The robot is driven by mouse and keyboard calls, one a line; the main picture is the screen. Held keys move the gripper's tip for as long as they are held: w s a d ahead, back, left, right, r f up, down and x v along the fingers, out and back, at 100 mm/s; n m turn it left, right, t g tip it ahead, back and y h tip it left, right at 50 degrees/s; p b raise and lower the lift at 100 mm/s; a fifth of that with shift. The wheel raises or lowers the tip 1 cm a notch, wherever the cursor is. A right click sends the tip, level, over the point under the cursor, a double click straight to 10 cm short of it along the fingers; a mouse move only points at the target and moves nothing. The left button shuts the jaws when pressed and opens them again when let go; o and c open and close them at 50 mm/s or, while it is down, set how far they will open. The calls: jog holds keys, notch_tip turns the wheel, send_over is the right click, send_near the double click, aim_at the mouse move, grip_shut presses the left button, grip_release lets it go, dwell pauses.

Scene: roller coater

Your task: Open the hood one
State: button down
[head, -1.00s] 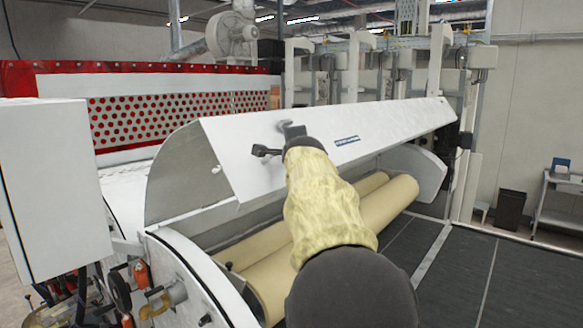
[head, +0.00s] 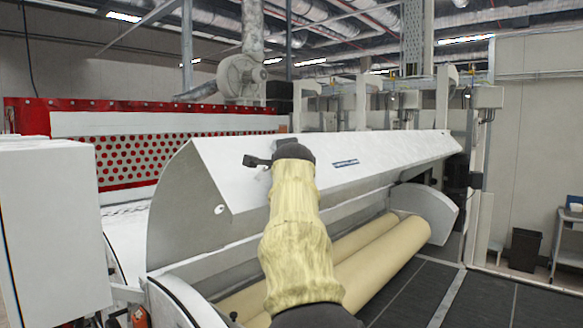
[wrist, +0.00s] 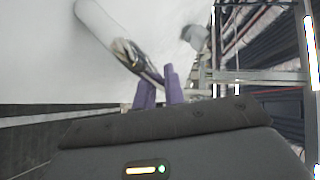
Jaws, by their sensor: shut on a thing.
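The white hood (head: 300,175) spans the coater over the tan rollers (head: 375,255). It is raised, with a wide gap between its lower edge and the rollers. My gripper (head: 292,149) is at the hood's front face, near its left end, beside a dark handle (head: 257,161). My wrist hides the fingertips in the head view. In the wrist view, my purple fingers (wrist: 158,92) are shut on the dark handle bar (wrist: 133,55), which stands out from the white hood surface (wrist: 60,45).
A white cabinet (head: 50,235) stands close at the left.

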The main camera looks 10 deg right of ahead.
jog(key=c, duration=1.5)
grip_release()
jog(key=shift+w+d+f, duration=0.1)
jog(key=shift+w+f, duration=0.05)
jog(key=shift+w, duration=0.05)
jog(key=shift+s, duration=0.2)
jog(key=shift+s+a+b, duration=0.25)
jog(key=shift+s+b, duration=0.05)
jog(key=shift+b, duration=0.2)
jog(key=s+r+b, duration=0.2)
jog(key=s+b, duration=0.8)
jog(key=s, duration=0.6)
jog(key=shift+s+a+r+b, duration=0.15)
jog(key=shift+s+r+b, duration=0.1)
jog(key=shift+r+b, duration=0.1)
